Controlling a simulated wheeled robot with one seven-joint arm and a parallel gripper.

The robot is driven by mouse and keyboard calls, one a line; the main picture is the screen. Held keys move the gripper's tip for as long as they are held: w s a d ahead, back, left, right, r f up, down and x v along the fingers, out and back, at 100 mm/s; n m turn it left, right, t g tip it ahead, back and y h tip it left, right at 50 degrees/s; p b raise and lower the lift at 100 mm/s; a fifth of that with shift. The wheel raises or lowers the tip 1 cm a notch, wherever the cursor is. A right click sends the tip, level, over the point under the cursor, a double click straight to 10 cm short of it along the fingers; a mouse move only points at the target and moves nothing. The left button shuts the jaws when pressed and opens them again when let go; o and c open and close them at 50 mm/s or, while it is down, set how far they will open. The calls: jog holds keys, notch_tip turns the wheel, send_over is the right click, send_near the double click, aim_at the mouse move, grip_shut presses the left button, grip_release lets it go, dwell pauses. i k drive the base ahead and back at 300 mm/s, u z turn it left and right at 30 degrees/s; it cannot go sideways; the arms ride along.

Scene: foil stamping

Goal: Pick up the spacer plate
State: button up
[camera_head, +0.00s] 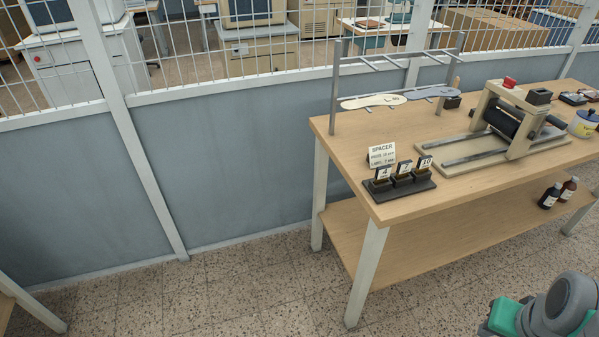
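A dark rack (404,189) stands on the near left corner of the workbench. It holds three small upright spacer plates side by side, each with a white number tag. The left plate (382,174) reads 4, the middle plate (404,168) seems to read 7, and the right plate (425,163) reads 10. A white card (382,154) headed SPACER stands behind them; its smaller lines are hard to read. Part of my arm shows at the bottom right, well apart from the rack. My gripper is not in view.
A hand press with a black roller (507,122) stands on the workbench (470,190) right of the rack. Behind is a metal frame (335,95) with two insole shapes (373,101). Bottles (550,196) stand on the lower shelf. The floor (250,290) in front is clear.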

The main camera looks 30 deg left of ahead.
aim_at(403, 167)
jog(key=u, duration=0.6)
jog(key=k, duration=0.45)
jog(key=u, duration=0.15)
jog(key=i, duration=0.5)
